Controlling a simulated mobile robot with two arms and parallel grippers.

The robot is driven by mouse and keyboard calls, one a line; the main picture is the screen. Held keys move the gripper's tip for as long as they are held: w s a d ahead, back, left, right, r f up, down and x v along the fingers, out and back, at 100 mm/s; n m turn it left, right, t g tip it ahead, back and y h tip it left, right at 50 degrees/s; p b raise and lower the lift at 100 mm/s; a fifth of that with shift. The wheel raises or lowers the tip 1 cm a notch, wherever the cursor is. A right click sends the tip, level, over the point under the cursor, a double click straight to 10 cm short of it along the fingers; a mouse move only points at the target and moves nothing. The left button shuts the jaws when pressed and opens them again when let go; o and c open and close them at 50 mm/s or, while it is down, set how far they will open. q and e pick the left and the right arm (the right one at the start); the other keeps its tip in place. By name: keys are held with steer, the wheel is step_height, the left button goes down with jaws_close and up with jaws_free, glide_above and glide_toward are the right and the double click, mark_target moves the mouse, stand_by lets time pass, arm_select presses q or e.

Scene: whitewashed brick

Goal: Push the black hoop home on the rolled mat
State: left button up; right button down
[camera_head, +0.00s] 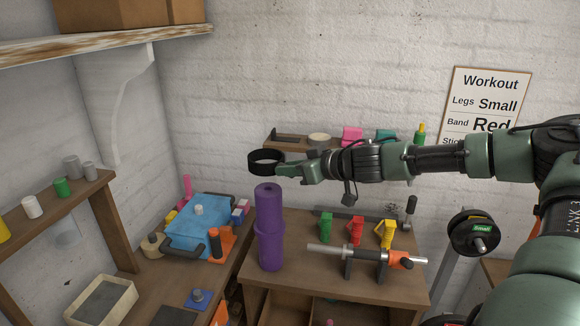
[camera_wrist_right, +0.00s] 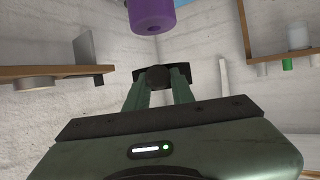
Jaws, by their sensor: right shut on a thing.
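The purple rolled mat (camera_head: 269,215) stands upright on the wooden bench, with a thicker purple section around its middle. The black hoop (camera_head: 265,168) is above the mat's top end, apart from it in the head view. My right gripper (camera_head: 284,170) comes in from the right and is shut on the hoop's near right side. In the right wrist view the fingers (camera_wrist_right: 157,82) pinch the dark hoop (camera_wrist_right: 152,72), and the mat's purple end (camera_wrist_right: 151,15) shows at the top. My left gripper is in neither view.
On the bench are a rack with a metal bar (camera_head: 345,252) and green, red and yellow clips (camera_head: 356,230). A wall shelf (camera_head: 300,145) is behind the hoop. A weight plate stand (camera_head: 474,234) is at right.

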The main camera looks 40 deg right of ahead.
steer(key=shift+w+f+b, duration=0.1)
steer(key=shift+f+b, duration=0.3)
steer(key=shift+f, duration=0.4)
step_height(320, 180, down, 4)
steer(key=b, duration=0.3)
steer(key=shift+r, duration=0.1)
steer(key=shift+s+r, duration=0.1)
steer(key=shift+s, duration=0.3)
steer(key=shift+w, duration=0.15)
steer(key=shift+f+b, duration=0.25)
steer(key=shift+b, duration=0.15)
steer(key=shift+f+b, duration=6.7)
steer(key=shift+f, duration=0.4)
